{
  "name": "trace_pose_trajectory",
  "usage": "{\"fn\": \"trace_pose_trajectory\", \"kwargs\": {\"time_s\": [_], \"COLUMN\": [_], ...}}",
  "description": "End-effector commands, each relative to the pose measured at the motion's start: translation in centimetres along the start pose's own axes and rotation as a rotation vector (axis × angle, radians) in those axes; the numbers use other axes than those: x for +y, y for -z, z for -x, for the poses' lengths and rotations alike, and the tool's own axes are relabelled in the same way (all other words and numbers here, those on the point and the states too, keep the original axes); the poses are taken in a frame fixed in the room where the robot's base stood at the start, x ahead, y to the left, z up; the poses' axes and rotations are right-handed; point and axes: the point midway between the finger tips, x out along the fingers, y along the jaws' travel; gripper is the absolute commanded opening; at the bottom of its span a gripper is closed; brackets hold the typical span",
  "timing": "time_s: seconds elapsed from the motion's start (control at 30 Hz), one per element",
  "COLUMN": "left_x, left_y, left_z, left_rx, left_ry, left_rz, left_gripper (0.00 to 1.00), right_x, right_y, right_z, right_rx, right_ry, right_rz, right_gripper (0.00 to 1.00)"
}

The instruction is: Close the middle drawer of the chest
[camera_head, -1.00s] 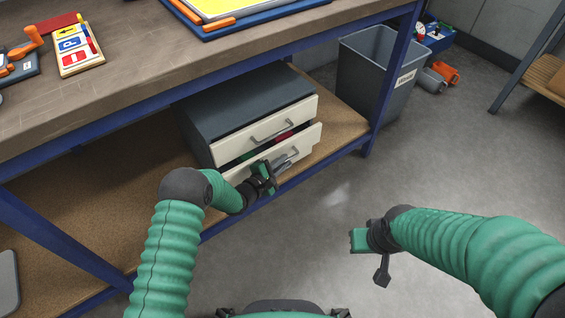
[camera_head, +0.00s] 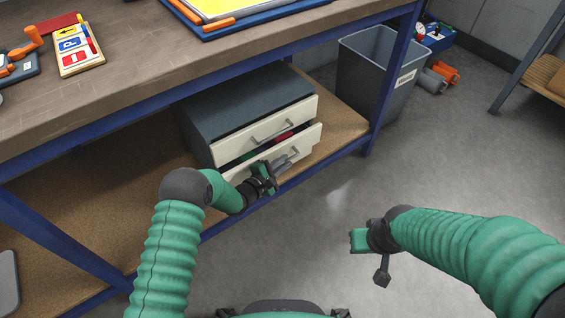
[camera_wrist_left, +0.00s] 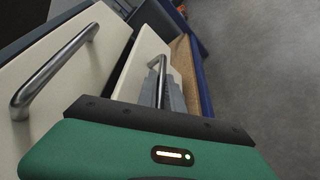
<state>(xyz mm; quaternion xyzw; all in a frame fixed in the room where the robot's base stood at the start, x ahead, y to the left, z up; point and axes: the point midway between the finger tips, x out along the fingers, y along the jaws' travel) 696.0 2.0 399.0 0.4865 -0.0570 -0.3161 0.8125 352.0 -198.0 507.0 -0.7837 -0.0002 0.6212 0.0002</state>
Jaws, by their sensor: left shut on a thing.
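The chest (camera_head: 245,100) has a dark grey body and cream drawer fronts, and stands on the lower shelf of the workbench. The upper drawer front (camera_head: 240,145) has a metal handle (camera_head: 272,132). The middle drawer (camera_head: 310,141) below it stands out a little, with red and green things showing in the gap. My left gripper (camera_head: 279,164) is shut on the middle drawer's handle; in the left wrist view its fingers (camera_wrist_left: 162,92) close around the metal bar (camera_wrist_left: 161,68). My right gripper (camera_head: 366,241) is away from the chest, over the floor; its jaw state is unclear.
The workbench top (camera_head: 130,95) overhangs the chest, with a blue leg (camera_head: 388,90) to its right. A grey bin (camera_head: 375,65) stands behind that leg.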

Motion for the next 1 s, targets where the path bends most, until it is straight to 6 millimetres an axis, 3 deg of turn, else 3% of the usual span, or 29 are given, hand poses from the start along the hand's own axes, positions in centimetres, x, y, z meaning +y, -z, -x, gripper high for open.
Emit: {"fn": "trace_pose_trajectory", "kwargs": {"time_s": [0.33,0.6,0.9,0.93,1.0], "left_x": [-0.3,1.8,2.2,2.2,2.2], "left_y": [0.3,3.1,3.5,3.5,3.5], "left_z": [0.0,-1.1,-1.2,-1.2,-1.2], "left_rx": [0.003,0.003,0.006,0.007,0.007], "left_ry": [0.005,0.003,0.004,0.003,0.003], "left_rz": [0.002,0.003,0.0,0.0,0.0], "left_gripper": [0.0,0.0,0.0,0.12,0.2], "right_x": [0.0,0.0,0.0,0.0,0.0], "right_y": [0.0,-0.2,-0.2,-0.2,-0.2], "right_z": [-0.1,-0.8,-0.7,-0.7,-0.7], "right_rx": [0.0,0.0,0.0,0.0,0.0], "right_ry": [0.0,0.0,0.0,0.0,0.0], "right_rz": [0.0,0.0,0.0,0.0,0.0], "right_gripper": [0.0,0.0,0.0,0.0,0.0]}}
